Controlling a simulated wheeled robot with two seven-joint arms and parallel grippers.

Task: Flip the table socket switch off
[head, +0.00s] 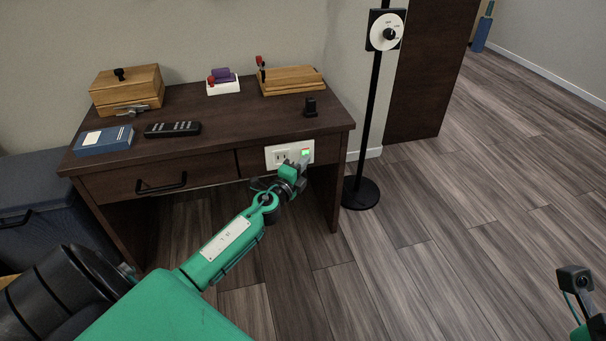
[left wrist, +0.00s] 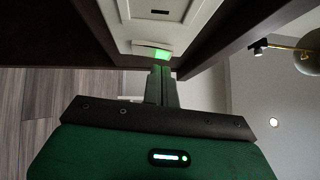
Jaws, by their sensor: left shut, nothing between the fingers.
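The white table socket (head: 277,155) is set in the front face of the dark wooden desk, at its right part. Its switch (head: 306,152) glows green at the socket's right end. In the left wrist view the green-lit switch (left wrist: 161,54) lies just beyond my fingertips, on the white socket plate (left wrist: 190,16). My left gripper (head: 303,160) is shut and empty, with its tips at or very near the switch; I cannot tell if they touch. The fingers also show in the left wrist view (left wrist: 160,72). Part of my right arm shows at the lower right, its fingers not clear.
On the desk (head: 215,115) stand a wooden box (head: 127,90), a blue book (head: 104,140), a black remote (head: 172,129), a white tray (head: 223,87) and a small black object (head: 311,107). A black stand (head: 361,192) with a dial is right of the desk. Floor on the right is clear.

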